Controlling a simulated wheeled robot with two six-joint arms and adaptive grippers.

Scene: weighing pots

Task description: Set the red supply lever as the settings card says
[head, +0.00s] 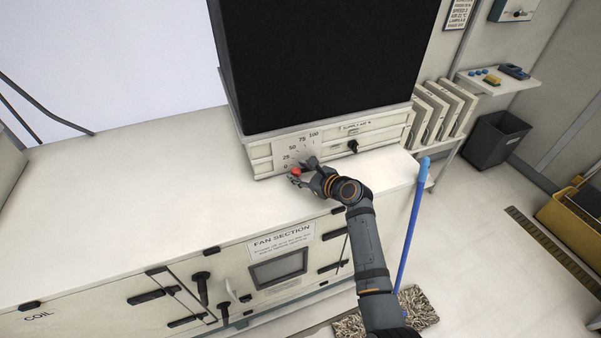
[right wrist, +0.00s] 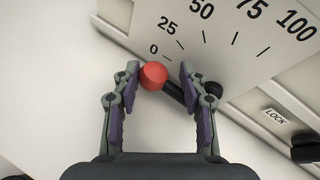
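The red supply lever (head: 296,171) is on the dial plate (head: 305,149) marked 0, 25, 50, 75, 100. In the right wrist view its red ball knob (right wrist: 153,76) lies near the 0 mark, its black shaft running right to the pivot. My right gripper (head: 299,177) is at the lever. In the wrist view its fingers (right wrist: 160,72) are apart, with the knob between them, close to the left finger; contact is unclear. A posted card (head: 460,12) at the top right is cut off; its small text is only partly legible. My left gripper is out of view.
A black knob (head: 353,146) sits right of the dial, by a LOCK label (right wrist: 276,117). The white cabinet top (head: 120,190) is clear. A blue-handled mop (head: 410,225) stands at the cabinet's right end. A shelf (head: 490,82) and dark bin (head: 497,137) are beyond.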

